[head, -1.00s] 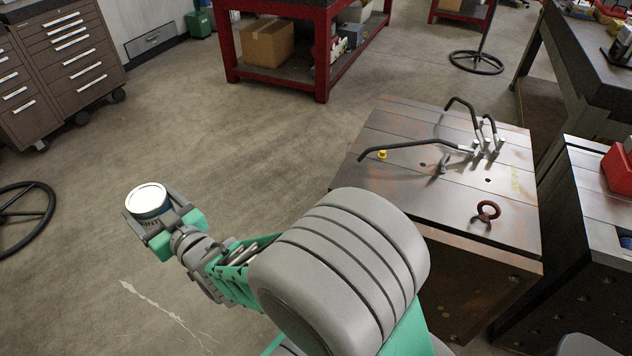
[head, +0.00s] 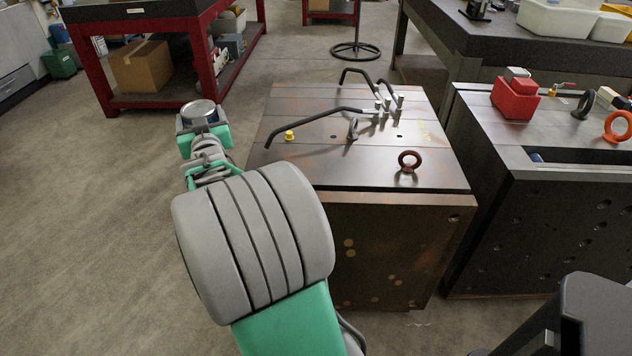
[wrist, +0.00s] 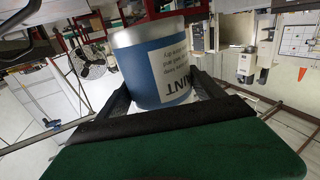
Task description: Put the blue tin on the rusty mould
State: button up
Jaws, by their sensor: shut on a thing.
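The blue tin (head: 200,112) has a pale lid and is held upright in my gripper (head: 200,128), to the left of the rusty mould. In the wrist view the tin (wrist: 150,68) shows a blue band and a white label, with the dark fingers of my gripper (wrist: 158,95) shut on its two sides. The rusty mould (head: 330,170) is a large brown block with a flat, grooved top. The tin is apart from the mould, over the floor side of its left edge.
On the rusty mould are bent black bars (head: 315,120), a yellow cap (head: 289,135), a grey eyebolt (head: 352,130) and a reddish eyebolt (head: 409,162). Its front left top is bare. A darker mould (head: 540,190) with a red box (head: 515,98) stands right. A red bench (head: 180,65) stands behind.

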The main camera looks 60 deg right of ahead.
jog(key=s+d+f+m+g+h+b, duration=0.1)
jog(key=s+d+m+g+h+b, duration=0.15)
jog(key=s+d, duration=0.55)
jog(key=s+d+m+g+h+b, duration=0.2)
jog(key=s+d+m+g+b, duration=0.15)
jog(key=d, duration=0.85)
jog(key=shift+n, duration=0.4)
jog(key=shift+s+d+f+b, duration=0.25)
jog(key=shift+s+f+b, duration=0.35)
jog(key=shift+s+f, duration=1.7)
jog(key=shift+s+d+f+b, duration=0.3)
jog(key=shift+s+f+b, duration=0.3)
jog(key=shift+s+f, duration=1.65)
jog(key=shift+s+d+f+b, duration=0.25)
jog(key=shift+s+f+b, duration=0.35)
jog(key=shift+s+f, duration=1.7)
jog(key=shift+s+r, duration=0.35)
jog(key=shift+f, duration=0.15)
jog(key=o, duration=2.1)
jog(key=shift+c, duration=0.2)
